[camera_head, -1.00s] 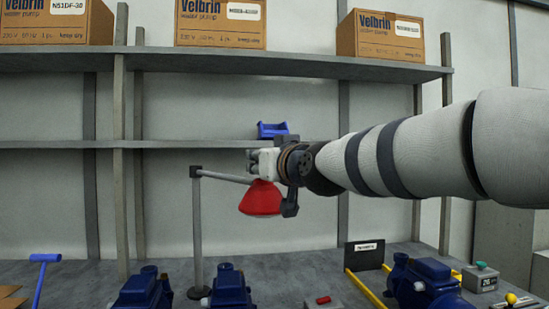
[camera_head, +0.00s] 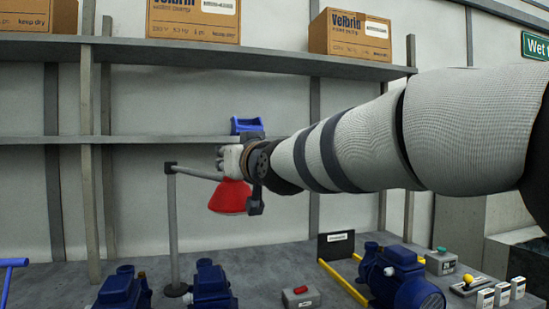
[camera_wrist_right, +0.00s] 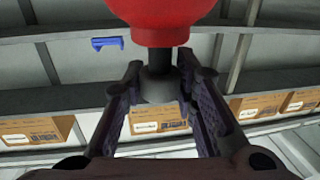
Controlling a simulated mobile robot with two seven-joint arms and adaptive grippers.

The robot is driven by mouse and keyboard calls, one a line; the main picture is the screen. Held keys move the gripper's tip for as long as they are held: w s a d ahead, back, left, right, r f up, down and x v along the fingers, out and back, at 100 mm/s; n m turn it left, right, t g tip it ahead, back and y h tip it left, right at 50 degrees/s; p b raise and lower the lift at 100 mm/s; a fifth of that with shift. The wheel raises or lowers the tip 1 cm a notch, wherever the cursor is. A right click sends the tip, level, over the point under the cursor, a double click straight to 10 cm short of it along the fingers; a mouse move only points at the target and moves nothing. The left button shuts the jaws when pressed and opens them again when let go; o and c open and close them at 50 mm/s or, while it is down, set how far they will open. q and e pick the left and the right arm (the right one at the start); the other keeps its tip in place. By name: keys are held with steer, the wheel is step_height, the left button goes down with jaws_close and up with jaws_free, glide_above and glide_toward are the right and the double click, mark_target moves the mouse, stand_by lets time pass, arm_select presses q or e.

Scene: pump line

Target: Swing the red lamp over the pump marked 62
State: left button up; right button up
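The red lamp (camera_head: 230,197) hangs from a jointed arm (camera_head: 198,173) on a grey post (camera_head: 173,230), above the bench. My right gripper (camera_head: 228,160) is at the lamp's top. In the right wrist view its fingers (camera_wrist_right: 160,75) are closed in on either side of the lamp's grey neck (camera_wrist_right: 159,88), below the red shade (camera_wrist_right: 155,20). Blue pumps stand on the bench: one at the left (camera_head: 122,290), one beneath the lamp (camera_head: 211,287), and a larger-looking one at the right (camera_head: 400,275). I cannot read a number on any pump. My left gripper is not in view.
A grey box with a red button (camera_head: 300,297) sits between the pumps. Yellow rails (camera_head: 343,284) and a black sign (camera_head: 336,246) stand near the right pump. Switch boxes (camera_head: 441,262) are farther right. A shelf (camera_head: 220,55) with cartons runs behind.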

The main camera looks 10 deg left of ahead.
steer(key=o, duration=0.3)
steer(key=v, duration=1.2)
